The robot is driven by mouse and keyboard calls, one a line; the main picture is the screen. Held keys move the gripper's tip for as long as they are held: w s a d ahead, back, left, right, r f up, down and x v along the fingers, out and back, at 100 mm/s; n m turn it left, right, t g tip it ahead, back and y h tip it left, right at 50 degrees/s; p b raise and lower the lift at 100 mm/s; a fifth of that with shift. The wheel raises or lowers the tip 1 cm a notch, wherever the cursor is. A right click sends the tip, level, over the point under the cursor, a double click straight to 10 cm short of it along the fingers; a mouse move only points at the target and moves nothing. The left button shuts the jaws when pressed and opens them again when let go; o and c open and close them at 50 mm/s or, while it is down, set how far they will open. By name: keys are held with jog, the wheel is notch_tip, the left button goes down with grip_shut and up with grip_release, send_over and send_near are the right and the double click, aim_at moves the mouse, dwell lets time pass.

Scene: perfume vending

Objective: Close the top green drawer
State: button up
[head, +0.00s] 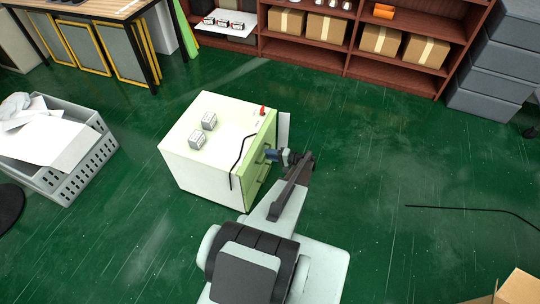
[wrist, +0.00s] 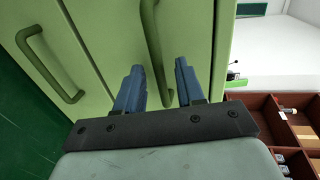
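The white cabinet (head: 215,150) has a light green drawer front (head: 262,140) facing right in the head view. In the wrist view, turned sideways, the green top drawer front (wrist: 190,35) carries a curved green handle (wrist: 155,45). A second green handle (wrist: 45,65) sits on the drawer front to its left. My gripper (wrist: 160,75) is at the top drawer, its blue fingers apart on either side of the handle, with a gap visible on both sides. It also shows in the head view (head: 274,155). I cannot tell how far the drawer stands out.
A grey crate (head: 80,165) stands left, a brown shelf (head: 340,50) behind.

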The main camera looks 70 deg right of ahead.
jog(key=v, duration=1.3)
jog(key=shift+s, duration=0.25)
jog(key=shift+m, duration=0.3)
